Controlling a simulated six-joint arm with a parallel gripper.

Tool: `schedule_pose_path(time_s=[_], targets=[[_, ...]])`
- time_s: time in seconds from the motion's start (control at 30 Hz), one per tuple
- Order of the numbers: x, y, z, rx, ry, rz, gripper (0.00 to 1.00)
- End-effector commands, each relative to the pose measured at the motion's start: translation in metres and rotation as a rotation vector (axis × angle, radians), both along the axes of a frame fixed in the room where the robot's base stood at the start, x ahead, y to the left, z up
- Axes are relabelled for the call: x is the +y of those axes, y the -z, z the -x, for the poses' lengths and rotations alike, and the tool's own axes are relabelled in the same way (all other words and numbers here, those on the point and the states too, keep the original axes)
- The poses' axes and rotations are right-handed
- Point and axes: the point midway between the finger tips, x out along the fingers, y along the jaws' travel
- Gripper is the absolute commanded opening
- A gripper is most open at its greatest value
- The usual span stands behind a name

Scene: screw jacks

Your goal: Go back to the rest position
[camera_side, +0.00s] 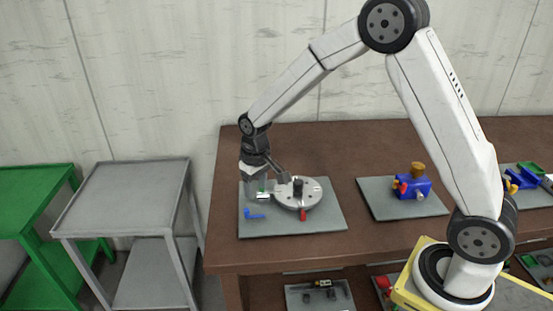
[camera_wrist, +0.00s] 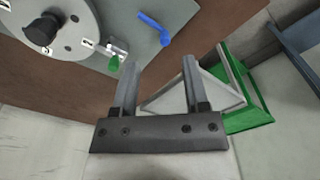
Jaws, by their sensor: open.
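My gripper (camera_side: 269,179) is low over the left grey plate (camera_side: 330,222) on the brown table. In the wrist view my gripper (camera_wrist: 160,62) has its two fingers wide apart with nothing between them. A round metal disc (camera_side: 312,187) with a black knob (camera_side: 298,187) and a red part (camera_side: 303,214) sits on this plate. The disc (camera_wrist: 85,22) is left of my fingers in the wrist view. A blue bent piece (camera_side: 254,214) lies on the plate.
A blue block with a brass top (camera_side: 412,187) stands on another plate to the right. More parts lie on a plate at the far right (camera_side: 526,177). A grey cart (camera_side: 128,195) and a green cart (camera_side: 35,187) stand left of the table. Air above the table is clear.

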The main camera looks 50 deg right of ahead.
Motion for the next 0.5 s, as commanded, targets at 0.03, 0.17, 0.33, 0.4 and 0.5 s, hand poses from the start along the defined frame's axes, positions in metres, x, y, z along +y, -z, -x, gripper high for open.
schedule_pose_path(time_s=[0.03, 0.17, 0.33, 0.4, 0.5], targets=[[-0.001, -0.006, 0.011, -0.012, 0.0, 0.0, 0.58], [-0.002, -0.015, 0.038, -0.043, -0.003, 0.0, 0.58], [-0.004, -0.024, 0.077, -0.085, -0.005, 0.0, 0.58], [-0.005, -0.027, 0.094, -0.102, -0.006, 0.001, 0.58], [-0.006, -0.029, 0.118, -0.126, -0.007, 0.001, 0.58]])
